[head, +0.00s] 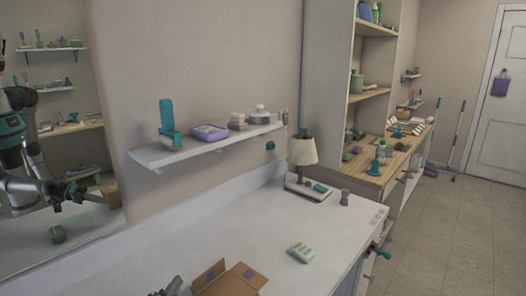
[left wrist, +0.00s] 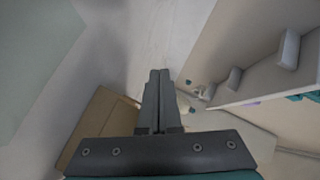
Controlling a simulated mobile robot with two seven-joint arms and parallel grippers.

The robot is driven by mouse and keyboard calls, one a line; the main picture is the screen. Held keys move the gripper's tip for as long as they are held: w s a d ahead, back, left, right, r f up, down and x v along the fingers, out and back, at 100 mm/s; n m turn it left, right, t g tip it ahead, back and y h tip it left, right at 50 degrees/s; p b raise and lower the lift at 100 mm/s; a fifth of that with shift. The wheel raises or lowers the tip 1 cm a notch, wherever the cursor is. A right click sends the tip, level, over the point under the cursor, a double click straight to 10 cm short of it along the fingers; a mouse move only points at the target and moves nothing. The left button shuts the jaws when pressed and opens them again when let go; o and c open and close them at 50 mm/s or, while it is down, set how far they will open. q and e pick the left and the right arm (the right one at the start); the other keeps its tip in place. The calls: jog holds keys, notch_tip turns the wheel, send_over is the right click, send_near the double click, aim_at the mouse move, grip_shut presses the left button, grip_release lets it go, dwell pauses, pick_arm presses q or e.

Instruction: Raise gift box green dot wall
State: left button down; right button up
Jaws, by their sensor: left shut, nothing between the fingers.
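No gift box with a green dot can be made out for sure in either view. A small teal round spot (head: 270,145) sits on the wall just under the shelf. An open cardboard box (head: 228,280) with purple squares stands on the white counter at the bottom of the head view. It also shows at the left in the left wrist view (left wrist: 95,125). My left gripper (head: 172,286) shows at the bottom edge, left of the box. In the left wrist view its fingers (left wrist: 159,74) are together and hold nothing. My right gripper is not in view.
A pale green block (head: 301,252) and a lamp (head: 302,155) stand on the white counter (head: 215,238). A wall shelf (head: 185,150) above holds several items. A mirror (head: 85,250) at left reflects my body. The middle counter is mostly clear.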

pick_arm(q)
jog(key=shift+w+d+r, duration=0.15)
jog(key=shift+w+d, duration=0.4)
jog(key=shift+w, duration=0.15)
dwell(0.5)
jog(key=shift+w+d+r+p, duration=0.1)
jog(key=shift+w+d+p, duration=0.1)
jog(key=shift+p, duration=1.1)
jog(key=shift+g, duration=0.3)
jog(key=shift+f, duration=0.2)
jog(key=shift+w+m, duration=0.1)
jog(key=shift+m, duration=0.2)
jog(key=shift+w+d+r+p, duration=0.1)
jog(key=shift+d+r+p, duration=0.05)
jog(key=shift+p, duration=0.55)
jog(key=shift+w+d+g+p, duration=0.15)
jog(key=shift+g+p, duration=0.15)
jog(key=shift+p, duration=0.15)
jog(key=shift+f, duration=0.2)
